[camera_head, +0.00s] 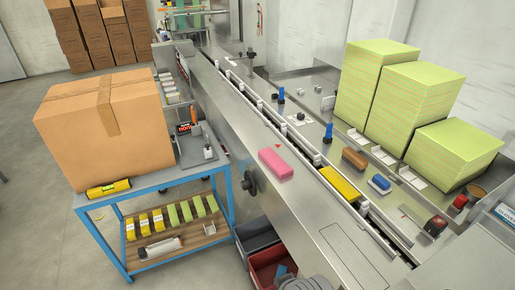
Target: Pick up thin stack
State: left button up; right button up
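Three yellow-green layered stacks stand on the metal surface at the right. The tall back stack (370,85) and the middle stack (412,100) stand close together. The shortest stack (453,153) is at the front right, with its top below the others. A yellow flat piece (339,184) lies in the conveyor channel (375,222). A pink block (275,164) lies on the metal ledge left of the channel. Neither of my grippers is in view.
A large cardboard box (105,125) stands on a blue-framed cart (140,207) at the left. Blue-handled posts, a brown brush (354,158) and a blue brush (380,183) sit beside the channel. A red bin (270,268) is below.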

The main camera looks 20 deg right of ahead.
aim_at(278, 165)
jog(key=i+j+z, duration=0.1)
jog(key=i+z, duration=0.25)
jog(key=i+j+z, duration=0.1)
jog(key=z, duration=0.25)
jog(key=i+j+z, duration=0.2)
jog(key=z, duration=0.15)
jog(key=i+l+z, duration=0.4)
jog(key=k+l, duration=0.1)
